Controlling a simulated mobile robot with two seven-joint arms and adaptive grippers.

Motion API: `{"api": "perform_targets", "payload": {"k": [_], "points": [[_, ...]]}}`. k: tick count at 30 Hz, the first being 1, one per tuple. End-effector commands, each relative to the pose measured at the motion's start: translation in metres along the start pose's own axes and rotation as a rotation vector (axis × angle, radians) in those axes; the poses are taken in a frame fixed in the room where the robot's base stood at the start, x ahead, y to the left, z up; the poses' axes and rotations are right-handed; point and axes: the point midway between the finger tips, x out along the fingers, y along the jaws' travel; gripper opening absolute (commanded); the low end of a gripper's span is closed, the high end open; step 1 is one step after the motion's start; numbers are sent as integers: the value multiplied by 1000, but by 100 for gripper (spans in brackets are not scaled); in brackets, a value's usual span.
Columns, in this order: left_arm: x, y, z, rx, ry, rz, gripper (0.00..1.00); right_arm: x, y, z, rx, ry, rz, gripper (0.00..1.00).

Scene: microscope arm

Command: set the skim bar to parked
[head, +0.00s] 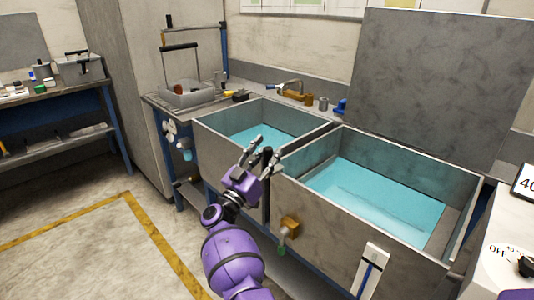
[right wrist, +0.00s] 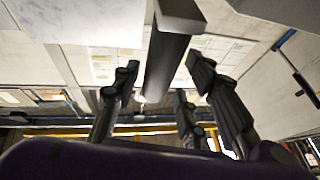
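My right gripper (head: 260,158) is over the front of the divide between two grey tanks, with its fingers spread. A dark upright post or handle (head: 268,154) stands beside the fingers there; it may be part of the skim bar, but I cannot tell for sure. In the right wrist view, a dark bar with a pale end (right wrist: 166,65) lies between the open fingers of the gripper (right wrist: 163,85). Gaps show on both sides of the bar near the fingertips. My left gripper is not in view.
The left tank (head: 218,138) and right tank (head: 465,215) hold blue water. A brass valve (head: 289,228) juts from the front. A tall grey panel (head: 440,85) stands behind. A bench with a grey tray (head: 188,95) is at the back left. The floor at left is clear.

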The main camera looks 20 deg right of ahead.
Motion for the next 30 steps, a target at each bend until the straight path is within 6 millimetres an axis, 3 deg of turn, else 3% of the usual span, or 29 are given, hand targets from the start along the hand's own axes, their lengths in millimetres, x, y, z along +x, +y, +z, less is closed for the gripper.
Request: {"api": "perform_targets", "payload": {"k": [5,15,21,30], "points": [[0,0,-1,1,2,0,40,-13,0,1,0,-3,-2,39],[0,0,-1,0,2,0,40,-82,0,1,0,-3,-2,39],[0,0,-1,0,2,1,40,-111,-1,0,0,-1,-1,39],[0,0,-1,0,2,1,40,-120,0,0,0,0,-1,39]]}}
